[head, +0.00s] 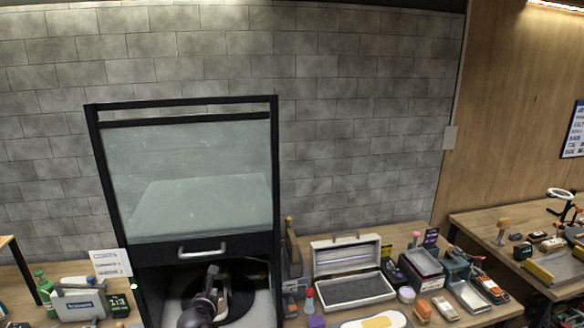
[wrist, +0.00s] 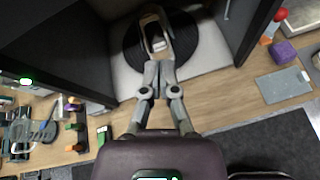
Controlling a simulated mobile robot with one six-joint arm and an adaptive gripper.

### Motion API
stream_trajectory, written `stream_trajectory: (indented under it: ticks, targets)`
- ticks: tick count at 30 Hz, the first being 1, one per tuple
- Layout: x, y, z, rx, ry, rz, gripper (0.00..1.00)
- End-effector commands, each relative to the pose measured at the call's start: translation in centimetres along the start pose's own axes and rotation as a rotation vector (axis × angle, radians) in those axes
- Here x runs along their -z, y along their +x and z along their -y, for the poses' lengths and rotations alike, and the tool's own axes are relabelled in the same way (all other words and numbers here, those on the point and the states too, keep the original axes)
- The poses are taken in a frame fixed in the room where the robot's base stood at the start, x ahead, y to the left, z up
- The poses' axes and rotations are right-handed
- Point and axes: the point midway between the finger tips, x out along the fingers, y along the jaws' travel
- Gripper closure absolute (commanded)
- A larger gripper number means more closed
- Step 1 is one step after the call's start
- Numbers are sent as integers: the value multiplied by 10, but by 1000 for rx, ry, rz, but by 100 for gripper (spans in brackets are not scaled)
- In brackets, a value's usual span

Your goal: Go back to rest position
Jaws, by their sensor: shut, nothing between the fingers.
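My gripper (wrist: 158,70) is shut with nothing between its fingers. In the wrist view it points at the opening of a black-framed cabinet (head: 188,249). In the head view my dark arm reaches up from the bottom edge in front of that opening. A round black turntable (wrist: 184,38) lies on the cabinet's pale floor. A light-rimmed object, seemingly a sneaker (wrist: 146,22), is on it just beyond my fingertips. I cannot tell whether the tips touch it. In the head view my arm partly hides the turntable (head: 240,291).
The cabinet's glass front (head: 188,180) is raised, with its handle (head: 202,251) above the opening. Dark side walls flank my gripper. An open case (head: 351,290) and several small items crowd the bench to the right. A green bottle (head: 44,289) and a sign (head: 110,263) stand left.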

Motion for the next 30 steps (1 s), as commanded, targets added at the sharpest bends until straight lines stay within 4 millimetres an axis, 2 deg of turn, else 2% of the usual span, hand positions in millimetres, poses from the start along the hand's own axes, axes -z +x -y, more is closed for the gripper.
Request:
stream_trajectory:
  ticks: [1,6,14,21,30]
  targets:
    - [-1,6,21,40,77,-16,100]
    - [1,21,84,186,383,-69,100]
    - [11,30,177,426,856,-107,100]
    - [26,24,252,661,1283,-95,100]
    - [48,3,330,977,1791,-20,100]
